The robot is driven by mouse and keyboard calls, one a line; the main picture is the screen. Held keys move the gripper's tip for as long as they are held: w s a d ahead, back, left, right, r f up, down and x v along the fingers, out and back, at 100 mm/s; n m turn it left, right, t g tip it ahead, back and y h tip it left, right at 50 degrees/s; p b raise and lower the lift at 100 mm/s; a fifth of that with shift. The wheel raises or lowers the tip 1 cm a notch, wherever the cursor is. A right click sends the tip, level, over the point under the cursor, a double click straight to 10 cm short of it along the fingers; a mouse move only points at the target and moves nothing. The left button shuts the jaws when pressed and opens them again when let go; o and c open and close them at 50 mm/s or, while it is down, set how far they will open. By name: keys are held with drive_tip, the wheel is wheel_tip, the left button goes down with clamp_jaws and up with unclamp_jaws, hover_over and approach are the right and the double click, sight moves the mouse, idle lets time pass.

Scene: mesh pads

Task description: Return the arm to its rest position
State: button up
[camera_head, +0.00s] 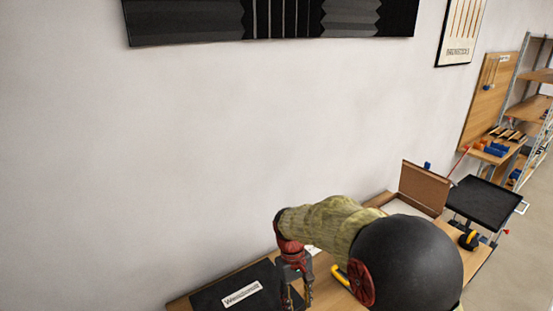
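My gripper (296,297) hangs pointing down at the bottom middle, over the front of the wooden table. Its two dark fingers stand apart with nothing visible between them. The fingertips are close to the bottom edge of the picture. My arm (335,222) comes in from the lower right, with a yellow-green sleeve, a large black rounded part and red joints. It hides part of the table behind it.
A black mat (212,298) with a white label lies on the table left of my gripper. A yellow object (339,272) lies just right of it. An open brown box (424,187), a black cart (484,201) and shelves (528,108) stand to the right.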

drive_tip(key=s+d+r+m+t, duration=0.1)
drive_tip(key=s+d+r+t, duration=0.1)
drive_tip(key=s+d+r, duration=0.2)
drive_tip(key=s+d+r+m+t+b, duration=0.1)
drive_tip(key=s+d+r+m+t, duration=0.1)
drive_tip(key=s+r, duration=0.6)
drive_tip(key=s+d+r+m+t+y+b, duration=0.1)
drive_tip(key=s+d+r+m+t, duration=0.1)
drive_tip(key=s+d+r, duration=0.4)
drive_tip(key=s+t, duration=0.1)
drive_tip(key=s, duration=0.3)
drive_tip(key=shift+s+d+r+t, duration=0.2)
drive_tip(key=shift+r+t, duration=0.05)
drive_tip(key=shift+t, duration=0.15)
